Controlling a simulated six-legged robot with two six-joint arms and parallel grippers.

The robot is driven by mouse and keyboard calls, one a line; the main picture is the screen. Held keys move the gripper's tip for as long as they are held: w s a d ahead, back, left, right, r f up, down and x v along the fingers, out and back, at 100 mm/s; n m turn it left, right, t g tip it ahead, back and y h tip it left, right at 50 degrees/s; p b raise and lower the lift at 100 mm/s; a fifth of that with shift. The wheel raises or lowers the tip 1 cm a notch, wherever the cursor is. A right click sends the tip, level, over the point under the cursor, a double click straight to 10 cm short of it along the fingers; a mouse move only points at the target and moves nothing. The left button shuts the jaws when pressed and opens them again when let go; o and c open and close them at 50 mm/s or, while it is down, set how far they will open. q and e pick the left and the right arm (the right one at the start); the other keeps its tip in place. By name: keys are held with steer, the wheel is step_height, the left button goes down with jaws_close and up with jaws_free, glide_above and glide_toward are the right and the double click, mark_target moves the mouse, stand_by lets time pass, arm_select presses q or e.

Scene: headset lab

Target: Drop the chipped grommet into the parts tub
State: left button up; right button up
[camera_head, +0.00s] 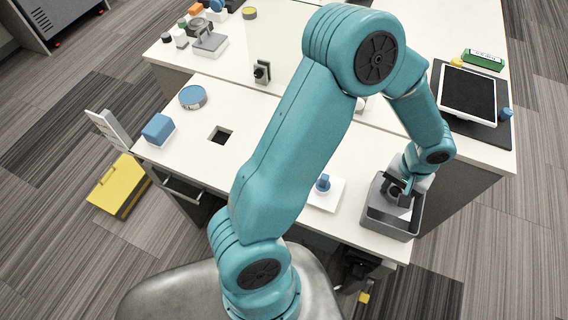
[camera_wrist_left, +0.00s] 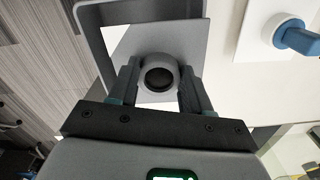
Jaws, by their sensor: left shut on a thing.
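My left gripper (camera_head: 397,190) is over the grey parts tub (camera_head: 388,229) at the right front of the desk. The gripper is shut on the grommet (camera_wrist_left: 158,76), a grey ring with a dark centre, which sits between the two fingers in the left wrist view. Any chip on it is too small to make out. The tub's grey wall (camera_wrist_left: 92,42) shows beyond the fingers in the wrist view. The gripper hides part of the tub's inside in the head view. My right gripper is not in view.
A blue knob on a white plate (camera_head: 324,196) is left of the tub. A tablet (camera_head: 467,92) on a dark mat lies behind it.

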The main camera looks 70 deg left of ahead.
arm_select(q)
steer(key=shift+r, duration=0.1)
steer(key=o, duration=0.8)
steer(key=shift+s, duration=0.15)
steer(key=shift+c, duration=0.2)
steer(key=o, duration=0.4)
steer(key=shift+a, duration=0.1)
steer(key=shift+c, duration=0.2)
steer(key=shift+w, duration=0.2)
steer(key=shift+s+r, duration=0.1)
steer(key=shift+r, duration=0.1)
step_height(320, 180, up, 16)
